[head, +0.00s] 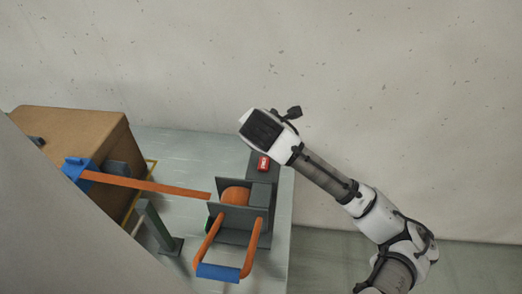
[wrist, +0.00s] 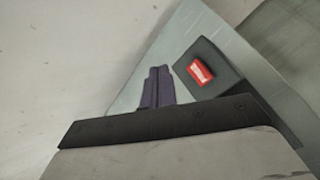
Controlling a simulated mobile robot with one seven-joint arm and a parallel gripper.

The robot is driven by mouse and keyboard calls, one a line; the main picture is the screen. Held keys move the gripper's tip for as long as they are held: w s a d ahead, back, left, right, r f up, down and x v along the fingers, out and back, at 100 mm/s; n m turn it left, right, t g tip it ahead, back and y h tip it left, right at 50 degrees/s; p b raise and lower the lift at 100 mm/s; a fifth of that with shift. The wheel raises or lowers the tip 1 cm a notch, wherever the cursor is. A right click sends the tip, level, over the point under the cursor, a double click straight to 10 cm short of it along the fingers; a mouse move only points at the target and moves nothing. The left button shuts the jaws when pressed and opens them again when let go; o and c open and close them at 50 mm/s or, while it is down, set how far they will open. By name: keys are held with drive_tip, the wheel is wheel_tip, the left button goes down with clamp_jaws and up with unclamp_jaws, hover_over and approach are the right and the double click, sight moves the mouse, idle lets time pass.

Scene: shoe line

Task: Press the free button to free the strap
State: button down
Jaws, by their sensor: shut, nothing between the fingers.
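The red button (head: 263,162), with a white label too small to read, sits on a dark grey block (head: 262,195) at the table's right side. It also shows in the wrist view (wrist: 201,72). The orange strap (head: 150,185) runs taut from a blue fitting (head: 76,170) on a brown box to an orange spool (head: 235,196) beside the block. My gripper (wrist: 158,70) is shut and empty, its fingers together, left of the button in the wrist view and apart from it in the picture. In the head view, my wrist hides the fingers.
The brown box (head: 75,140) stands at the left of the table (head: 175,148). An orange handle with a blue grip (head: 218,272) juts forward below the spool. A grey post (head: 158,226) stands under the strap. A wall rises behind.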

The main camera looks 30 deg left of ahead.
drive_tip(key=shift+d, duration=0.2)
drive_tip(key=shift+f, duration=0.1)
drive_tip(key=b, duration=0.7)
approach(264, 157)
drive_tip(key=x, duration=0.4)
drive_tip(key=shift+w+a, duration=0.3)
drive_tip(key=shift+w, duration=0.15)
drive_tip(key=shift+f, duration=0.1)
idle(1.1)
drive_tip(key=shift+f+b, duration=0.35)
drive_tip(key=shift+b, duration=0.05)
